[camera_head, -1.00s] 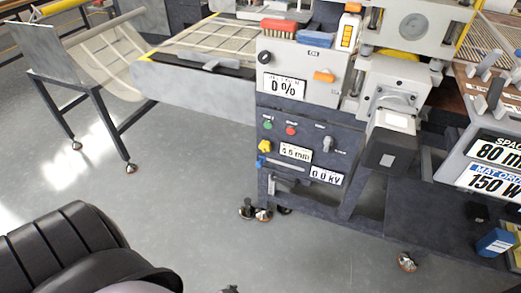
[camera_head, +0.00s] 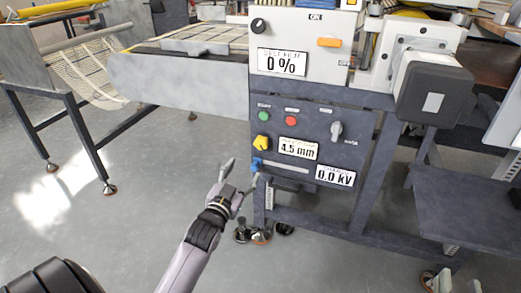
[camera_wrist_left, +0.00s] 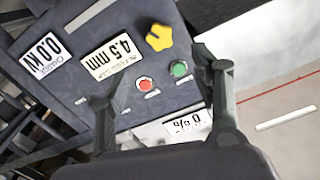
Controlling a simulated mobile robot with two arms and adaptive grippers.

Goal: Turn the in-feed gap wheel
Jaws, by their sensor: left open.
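The yellow lobed wheel (camera_head: 262,142) sits on the dark front panel (camera_head: 313,125), beside the white display reading 4.5 mm (camera_head: 298,149). It also shows upper middle in the left wrist view (camera_wrist_left: 159,37), beyond the fingertips. My left gripper (camera_head: 241,174) is open and empty, below and left of the wheel, apart from it. In the left wrist view its two fingers (camera_wrist_left: 160,82) stand spread before the panel, with the red and green buttons appearing between them. My right gripper is not in view.
Green (camera_head: 264,116) and red (camera_head: 290,120) buttons and a grey selector knob (camera_head: 337,131) share the panel. A dark boxy unit (camera_head: 435,90) juts out at right. Open floor (camera_head: 150,170) lies left of the machine.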

